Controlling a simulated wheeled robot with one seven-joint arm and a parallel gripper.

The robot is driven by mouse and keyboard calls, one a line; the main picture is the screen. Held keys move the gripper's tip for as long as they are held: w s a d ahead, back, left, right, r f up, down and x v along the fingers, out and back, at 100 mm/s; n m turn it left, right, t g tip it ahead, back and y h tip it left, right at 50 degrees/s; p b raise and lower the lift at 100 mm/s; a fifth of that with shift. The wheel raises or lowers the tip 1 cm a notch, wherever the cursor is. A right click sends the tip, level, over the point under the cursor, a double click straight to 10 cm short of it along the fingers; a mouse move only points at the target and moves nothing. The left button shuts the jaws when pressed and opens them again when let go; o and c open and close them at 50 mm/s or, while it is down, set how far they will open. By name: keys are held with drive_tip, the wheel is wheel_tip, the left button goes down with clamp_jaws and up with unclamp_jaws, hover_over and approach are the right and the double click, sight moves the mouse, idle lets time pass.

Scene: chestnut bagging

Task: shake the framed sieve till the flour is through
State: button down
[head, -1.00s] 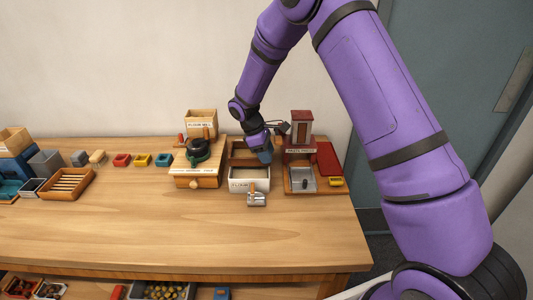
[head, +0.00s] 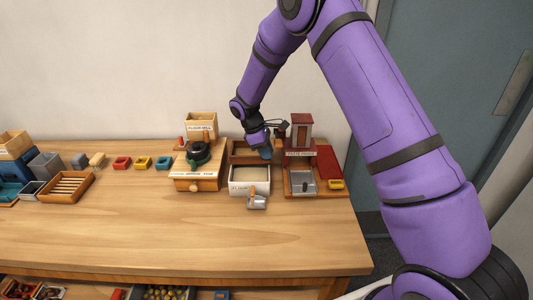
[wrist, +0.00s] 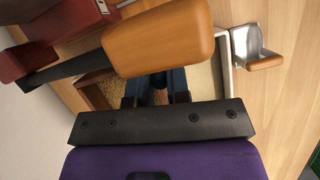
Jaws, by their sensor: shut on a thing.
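The wooden framed sieve (head: 237,147) stands just behind the white flour bin (head: 250,191). In the wrist view, part of what looks like its frame (wrist: 95,95) shows at the left, with a tan, grainy inside. My gripper (head: 265,152) is at the right end of the sieve, low and close to the bin's back edge. It is shut on what appears to be the sieve, but the grip itself is mostly hidden. In the wrist view, my fingers (wrist: 155,92) reach down beneath a wooden handle. How much flour lies in the sieve cannot be told.
A dark red press (head: 301,130) stands close on the right; its dark lever with a wooden handle (wrist: 160,40) crosses near my wrist. A metal scoop (head: 257,202) lies before the bin. A mill (head: 198,170) stands left. The front of the table (head: 150,235) is clear.

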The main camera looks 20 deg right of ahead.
drive_tip(key=c, duration=1.1)
unclamp_jaws()
drive_tip(key=v, duration=1.1)
